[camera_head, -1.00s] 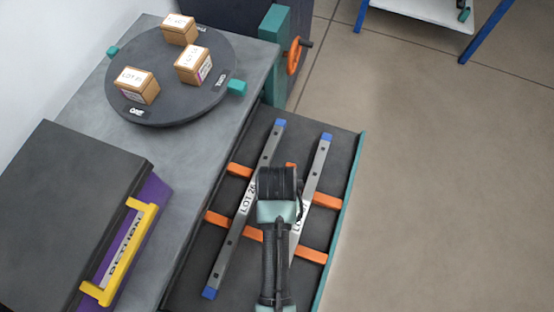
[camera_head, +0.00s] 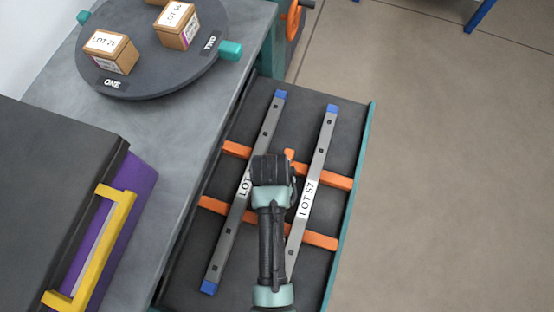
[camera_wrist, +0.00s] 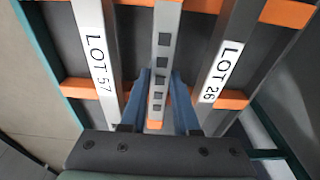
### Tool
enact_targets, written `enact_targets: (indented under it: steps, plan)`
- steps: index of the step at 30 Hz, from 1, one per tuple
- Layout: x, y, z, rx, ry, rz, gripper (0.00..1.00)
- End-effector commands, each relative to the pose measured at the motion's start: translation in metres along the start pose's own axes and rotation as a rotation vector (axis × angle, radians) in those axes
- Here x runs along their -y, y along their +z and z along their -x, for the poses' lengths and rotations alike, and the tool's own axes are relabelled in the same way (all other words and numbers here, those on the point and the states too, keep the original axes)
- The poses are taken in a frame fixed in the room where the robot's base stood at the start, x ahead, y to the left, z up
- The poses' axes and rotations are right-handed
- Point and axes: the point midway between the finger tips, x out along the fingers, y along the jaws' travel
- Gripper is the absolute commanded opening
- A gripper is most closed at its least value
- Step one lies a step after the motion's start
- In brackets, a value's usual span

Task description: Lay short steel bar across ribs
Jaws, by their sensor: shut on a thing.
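The short steel bar (camera_wrist: 164,45), grey with a row of square holes and an orange end, is between my gripper's blue fingers (camera_wrist: 161,88) in the wrist view. The fingers are shut on it. In the head view my gripper (camera_head: 272,170) hides most of it; an orange tip (camera_head: 289,155) shows beyond. It lies lengthwise between two longer blue-ended bars, LOT 57 (camera_head: 318,165) and LOT 26 (camera_wrist: 222,70), roughly parallel to them. These rest across orange ribs (camera_head: 320,240) in the dark tray. I cannot tell whether the short bar touches the ribs.
The tray has a teal right edge (camera_head: 355,190). Left of it is a grey bench (camera_head: 165,150) with a dark turntable (camera_head: 150,75) carrying small boxes, and a dark box with a yellow handle (camera_head: 95,250). Open floor lies to the right.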

Motion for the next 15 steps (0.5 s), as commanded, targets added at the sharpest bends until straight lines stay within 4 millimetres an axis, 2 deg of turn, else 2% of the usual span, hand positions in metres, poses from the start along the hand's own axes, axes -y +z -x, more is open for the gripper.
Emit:
enact_targets:
  steps: [1, 6, 14, 15]
  plan:
    - [0.000, 0.001, -0.008, 0.000, 0.000, 0.000, 0.00]
    - [0.000, 0.002, -0.019, -0.001, 0.000, -0.001, 0.00]
    - [0.000, 0.002, -0.020, -0.002, -0.001, -0.001, 0.00]
    - [0.000, 0.002, -0.020, -0.002, -0.001, -0.001, 0.31]
